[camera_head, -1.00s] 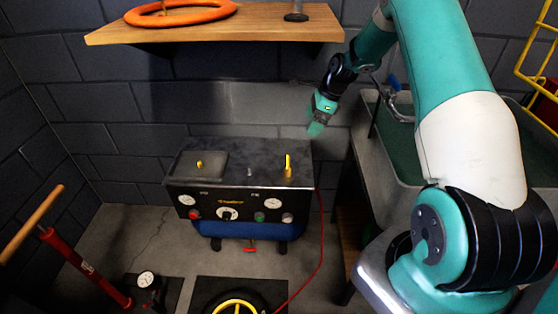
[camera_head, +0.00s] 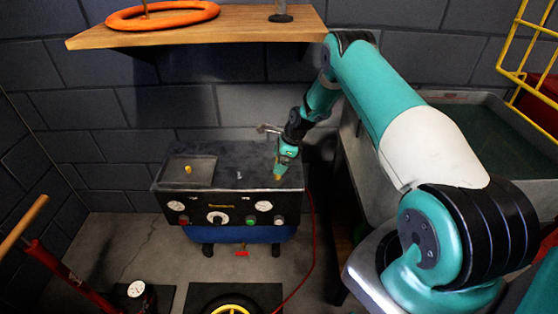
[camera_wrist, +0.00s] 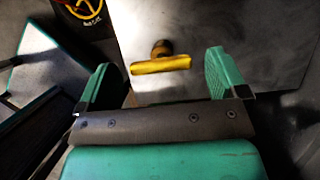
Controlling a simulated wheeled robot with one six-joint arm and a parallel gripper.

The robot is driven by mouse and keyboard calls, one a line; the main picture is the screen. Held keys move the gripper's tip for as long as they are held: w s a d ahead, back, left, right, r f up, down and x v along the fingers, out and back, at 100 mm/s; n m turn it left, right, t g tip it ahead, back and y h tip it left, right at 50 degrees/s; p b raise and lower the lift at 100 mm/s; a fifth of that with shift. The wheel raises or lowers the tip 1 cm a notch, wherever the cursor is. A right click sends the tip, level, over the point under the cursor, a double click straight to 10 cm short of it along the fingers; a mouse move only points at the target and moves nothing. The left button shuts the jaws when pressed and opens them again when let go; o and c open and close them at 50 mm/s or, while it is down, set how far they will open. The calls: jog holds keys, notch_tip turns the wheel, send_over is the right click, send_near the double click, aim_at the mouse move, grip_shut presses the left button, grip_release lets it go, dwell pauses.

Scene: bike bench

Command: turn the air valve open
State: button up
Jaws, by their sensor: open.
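The air valve, a yellow lever on a brass stem (camera_wrist: 160,65), stands on the grey metal top of the compressor box (camera_head: 240,158). In the wrist view the lever lies crosswise between my two green fingers. My gripper (camera_wrist: 159,60) is open, with one finger off each end of the lever. I see no contact. In the head view my gripper (camera_head: 283,165) is over the right end of the box top and hides most of the valve; a bit of yellow (camera_head: 278,178) shows below it.
A raised cover with a yellow knob (camera_head: 188,169) is at the left of the box top. Gauges and buttons line the front. A wooden shelf (camera_head: 200,30) with an orange ring hangs above. A red hose (camera_head: 313,240) runs down at the right, beside the sink bench (camera_head: 355,170).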

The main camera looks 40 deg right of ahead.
jog(key=shift+f, duration=0.1)
jog(key=c, duration=0.9)
jog(key=shift+c, duration=0.2)
